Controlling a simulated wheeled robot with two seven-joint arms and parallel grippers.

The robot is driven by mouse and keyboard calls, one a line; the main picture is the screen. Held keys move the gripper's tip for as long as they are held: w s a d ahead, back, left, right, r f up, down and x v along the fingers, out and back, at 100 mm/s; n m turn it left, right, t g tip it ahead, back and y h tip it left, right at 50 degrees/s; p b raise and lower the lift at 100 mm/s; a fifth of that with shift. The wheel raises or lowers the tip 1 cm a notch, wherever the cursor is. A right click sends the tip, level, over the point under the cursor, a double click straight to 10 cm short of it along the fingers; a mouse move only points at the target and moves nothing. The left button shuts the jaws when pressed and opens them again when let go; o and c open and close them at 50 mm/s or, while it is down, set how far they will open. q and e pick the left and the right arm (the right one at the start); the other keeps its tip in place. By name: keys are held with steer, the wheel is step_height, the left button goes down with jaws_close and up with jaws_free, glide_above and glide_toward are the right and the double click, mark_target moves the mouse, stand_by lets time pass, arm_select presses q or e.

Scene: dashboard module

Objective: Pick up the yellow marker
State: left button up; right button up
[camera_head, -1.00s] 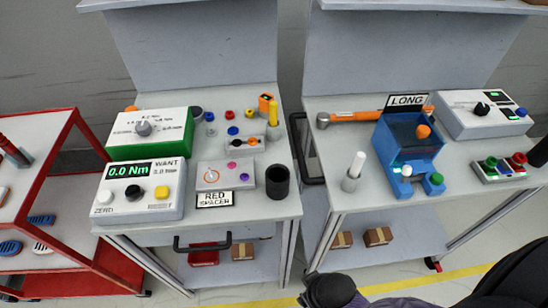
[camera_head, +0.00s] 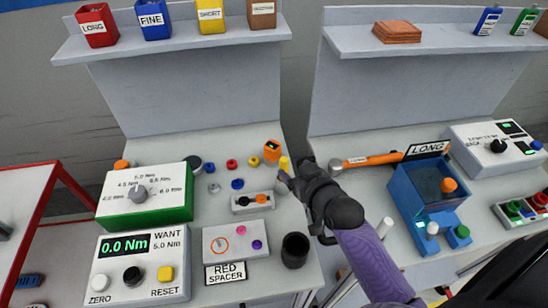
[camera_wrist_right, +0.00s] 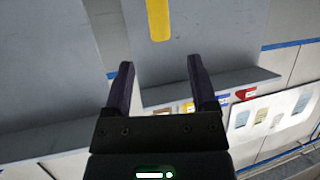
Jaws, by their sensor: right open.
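The yellow marker (camera_head: 284,163) stands at the right side of the left bench, with its lower part hidden behind my right gripper in the head view. In the right wrist view a yellow bar, which looks like the marker (camera_wrist_right: 158,18), comes in from the top edge, roughly in line with the gap between the fingers. My right gripper (camera_head: 284,180) reaches in from the right, its tips close to the marker in the head view. In the wrist view the right gripper (camera_wrist_right: 160,78) is open, with nothing between its fingers. My left gripper is not in view.
An orange-and-dark device (camera_head: 271,151) stands just left of the marker. A black cup (camera_head: 295,250) stands nearer the bench front. The blue fixture (camera_head: 410,190) is on the right bench.

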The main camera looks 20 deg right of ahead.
mark_target(286, 164)
steer(key=b+x, duration=0.1)
steer(key=x, duration=0.3)
steer(key=f+b+x, duration=0.1)
steer(key=b+x, duration=0.1)
steer(key=x, duration=0.2)
steer(key=shift+f, duration=0.1)
steer(key=shift+w, duration=0.15)
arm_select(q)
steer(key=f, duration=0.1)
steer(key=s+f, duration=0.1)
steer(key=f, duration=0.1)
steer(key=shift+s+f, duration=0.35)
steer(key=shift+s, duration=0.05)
arm_select(e)
steer(key=shift+c, duration=0.2)
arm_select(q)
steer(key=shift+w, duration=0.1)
arm_select(e)
jaws_close()
